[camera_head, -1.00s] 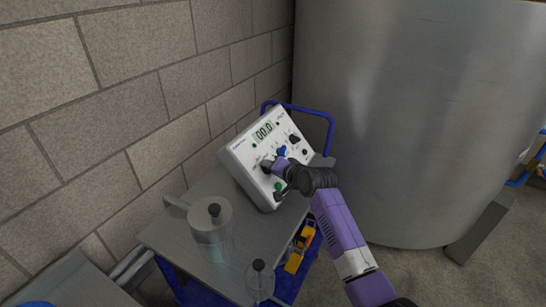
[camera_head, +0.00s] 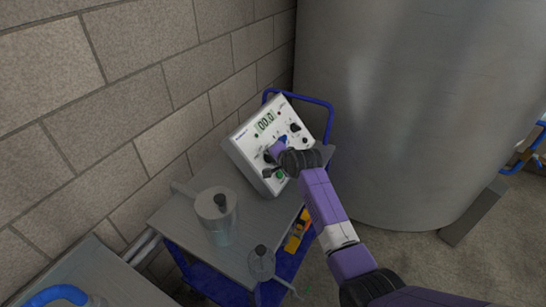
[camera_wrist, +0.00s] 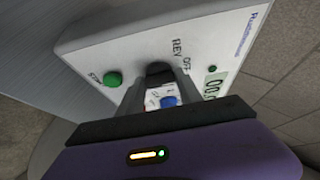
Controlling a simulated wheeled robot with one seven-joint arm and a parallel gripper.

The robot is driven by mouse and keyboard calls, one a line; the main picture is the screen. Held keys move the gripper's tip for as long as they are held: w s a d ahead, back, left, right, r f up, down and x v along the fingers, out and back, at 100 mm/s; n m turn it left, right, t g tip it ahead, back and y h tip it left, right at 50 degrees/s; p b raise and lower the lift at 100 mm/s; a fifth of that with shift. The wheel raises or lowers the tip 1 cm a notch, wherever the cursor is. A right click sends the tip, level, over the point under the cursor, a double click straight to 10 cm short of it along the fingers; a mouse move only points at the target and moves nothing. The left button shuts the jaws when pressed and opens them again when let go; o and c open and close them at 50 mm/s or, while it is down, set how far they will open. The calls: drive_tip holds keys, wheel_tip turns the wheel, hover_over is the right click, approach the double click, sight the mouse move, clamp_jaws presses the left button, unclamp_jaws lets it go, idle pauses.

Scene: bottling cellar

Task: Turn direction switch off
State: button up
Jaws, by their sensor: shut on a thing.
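The white control box (camera_head: 246,150) with a sloped face and a display reading 00.0 (camera_head: 265,122) stands on a cart. My gripper (camera_head: 271,154) is at the middle left of its face. In the wrist view, my gripper (camera_wrist: 158,80) is shut on the black direction switch (camera_wrist: 159,69), beside the labels REV and OFF (camera_wrist: 187,62). The fingers hide part of the switch, so I cannot tell exactly which way it points. A green button (camera_wrist: 113,79) and a blue knob (camera_wrist: 169,101) are close by.
A glass jug with a lid (camera_head: 217,215) and a smaller glass vessel (camera_head: 262,264) stand on the grey cart top (camera_head: 185,228). A block wall (camera_head: 130,90) is at left, and a large metal tank (camera_head: 400,110) is behind at right. A yellow item (camera_head: 296,236) lies on the lower shelf.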

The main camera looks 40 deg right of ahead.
drive_tip(key=o, duration=1.4)
drive_tip(key=shift+s, duration=0.1)
drive_tip(key=shift+b+v, duration=0.35)
drive_tip(key=shift+v, duration=3.45)
